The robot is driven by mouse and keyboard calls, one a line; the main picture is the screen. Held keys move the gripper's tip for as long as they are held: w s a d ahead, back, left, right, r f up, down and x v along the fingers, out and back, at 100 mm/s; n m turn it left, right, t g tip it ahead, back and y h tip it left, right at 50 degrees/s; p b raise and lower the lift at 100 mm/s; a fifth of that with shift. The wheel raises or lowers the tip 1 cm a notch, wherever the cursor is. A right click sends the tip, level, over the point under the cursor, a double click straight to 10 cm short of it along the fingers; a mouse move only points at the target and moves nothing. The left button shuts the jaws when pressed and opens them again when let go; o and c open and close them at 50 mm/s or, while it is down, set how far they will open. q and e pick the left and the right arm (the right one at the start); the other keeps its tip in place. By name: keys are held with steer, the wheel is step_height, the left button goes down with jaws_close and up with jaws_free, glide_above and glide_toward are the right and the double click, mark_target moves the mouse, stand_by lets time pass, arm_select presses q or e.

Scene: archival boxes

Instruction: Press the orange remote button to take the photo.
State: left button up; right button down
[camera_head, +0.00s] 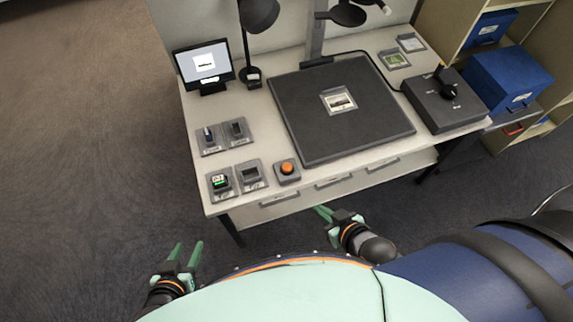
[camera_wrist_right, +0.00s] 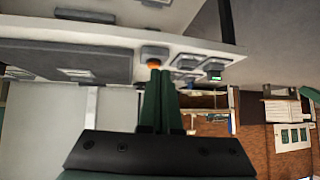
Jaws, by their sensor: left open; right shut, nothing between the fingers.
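The orange remote button (camera_head: 287,167) sits on a small grey base near the front edge of the table (camera_head: 262,208). It also shows in the right wrist view (camera_wrist_right: 154,65), partly hidden behind the fingertips. My right gripper (camera_head: 318,209) is shut and empty, in front of the table's front edge and to the right of the button. Its closed green fingers (camera_wrist_right: 160,75) point toward the button in the wrist view; I cannot tell the gap. My left gripper (camera_head: 187,250) is open and empty over the floor, left of and in front of the table.
A dark copy board (camera_head: 290,110) with a photo (camera_head: 338,101) lies mid-table. Grey trays with small items (camera_head: 220,183) stand left of the button. A monitor (camera_head: 204,66), lamp (camera_head: 257,20) and dark box (camera_head: 440,105) stand around. Blue boxes (camera_head: 505,80) fill shelves at right. Floor at left is clear.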

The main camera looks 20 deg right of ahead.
steer(key=shift+w, duration=0.1)
step_height(320, 180, up, 4)
steer(key=n+g+y+p, duration=0.2)
steer(key=n+g+y, duration=0.15)
steer(key=n, duration=1.25)
glide_above(291, 168)
steer(key=shift+r+t+y, duration=0.2)
steer(key=shift+t+y, duration=0.05)
steer(key=shift+t, duration=0.2)
steer(key=shift+f, duration=0.1)
step_height(291, 168, down, 8)
steer(key=b, duration=0.6)
steer(key=shift+f+b, duration=0.3)
steer(key=shift+b, duration=0.25)
steer(key=shift+f, duration=0.15)
steer(key=shift+f+b, duration=0.3)
steer(key=shift+b, duration=0.2)
